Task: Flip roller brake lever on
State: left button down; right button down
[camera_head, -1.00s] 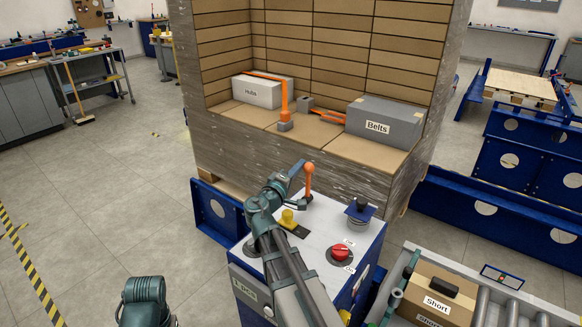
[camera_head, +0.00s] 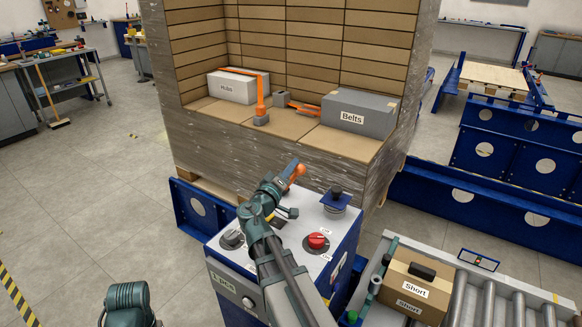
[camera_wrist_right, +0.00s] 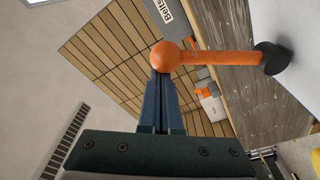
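An orange lever with a round orange ball end (camera_head: 298,170) stands on the white top of the control cabinet (camera_head: 285,265). My right gripper (camera_head: 290,172) is at it, and my arm hides the lever's lower part. In the right wrist view the lever (camera_wrist_right: 220,58) runs from a black base to its ball. My right gripper's dark fingers (camera_wrist_right: 160,85) are close together, tips at the ball; whether they touch cannot be told. A red knob (camera_head: 316,242) with two labels beside it is on the same top. My left gripper is out of view; part of my left arm shows at lower left.
A wrapped pallet load with boxes marked Hubs (camera_head: 238,86) and Belts (camera_head: 357,113) stands behind the cabinet. A black knob on a blue plate (camera_head: 336,201) is at the top's back right. A roller conveyor (camera_head: 497,302) with a box marked Short (camera_head: 414,290) is on the right.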

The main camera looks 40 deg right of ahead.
jog(key=shift+s, duration=0.1)
dwell(0.3)
jog(key=w+r+p, duration=0.3)
jog(key=w, duration=0.1)
jog(key=b+v, duration=0.1)
jog(key=v, duration=0.9)
jog(key=shift+s+a+f, duration=0.2)
jog(key=shift+s+f, duration=0.05)
jog(key=shift+s, duration=0.15)
